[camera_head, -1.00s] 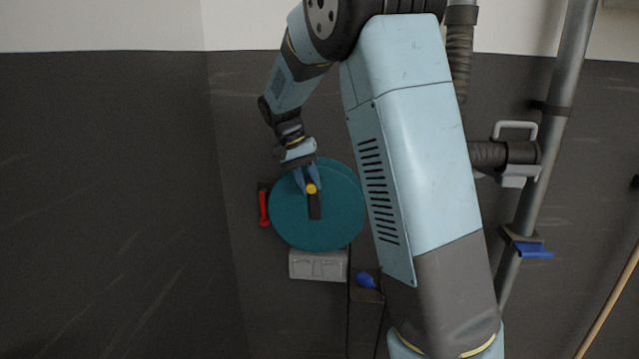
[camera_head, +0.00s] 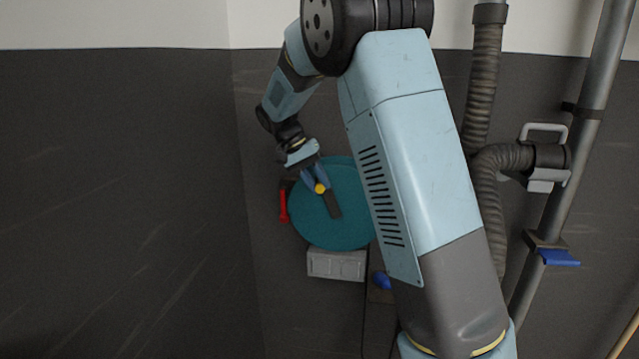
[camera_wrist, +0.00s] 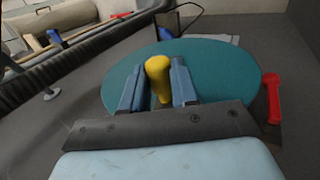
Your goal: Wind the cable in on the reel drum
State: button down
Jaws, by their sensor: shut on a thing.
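The reel drum (camera_head: 335,225) is a teal disc mounted on the dark wall, and its right edge is partly hidden behind my arm. A dark crank arm (camera_head: 333,206) runs from about the disc's middle up and left to a yellow knob (camera_head: 319,188). My gripper (camera_head: 314,180) is shut on the knob at the upper left of the disc. In the wrist view, the yellow knob (camera_wrist: 158,78) stands between the two blue fingers (camera_wrist: 157,88), with the drum (camera_wrist: 215,75) behind. A dark line below the drum may be the cable; I cannot tell.
A red lever (camera_head: 283,206) is close to the drum's left side. A grey box (camera_head: 336,265) sits just below it, and a blue item (camera_head: 381,280) is lower right. A pipe with a blue handle (camera_head: 558,257) stands at right. The wall at left is bare.

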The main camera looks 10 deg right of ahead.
jog(key=c, duration=0.9)
grip_release()
jog(key=shift+o, duration=0.2)
jog(key=v, duration=1.3)
jog(key=shift+r, duration=0.3)
